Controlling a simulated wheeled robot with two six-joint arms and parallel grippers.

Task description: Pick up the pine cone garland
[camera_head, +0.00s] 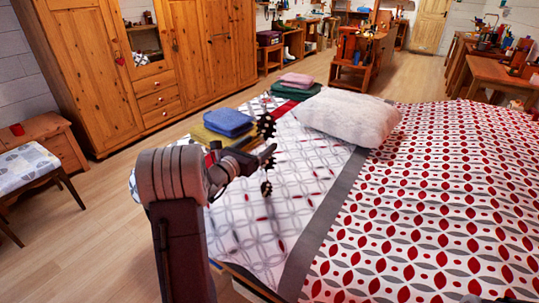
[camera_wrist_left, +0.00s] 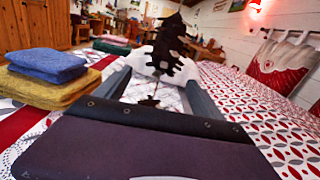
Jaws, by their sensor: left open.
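The pine cone garland (camera_head: 266,126) is a dark string of toothed cone shapes. In the head view it stands upright over the bed, with parts above, beside and below my left gripper's fingers. My left gripper (camera_head: 256,158) is open at the garland's middle. In the left wrist view the garland (camera_wrist_left: 170,48) is a dark silhouette just past and between the open fingertips (camera_wrist_left: 158,80), with a thin strand below it. I cannot tell whether a finger touches it. My left arm hides part of the bed. My right gripper is not in view.
The bed (camera_head: 430,215) has a red, white and grey patterned cover. A white pillow (camera_head: 348,116) lies behind the garland. Folded blue (camera_head: 228,121) and yellow (camera_head: 205,137) cloths lie left of it, near the bed's edge. A wooden wardrobe (camera_head: 110,80) stands at the back left.

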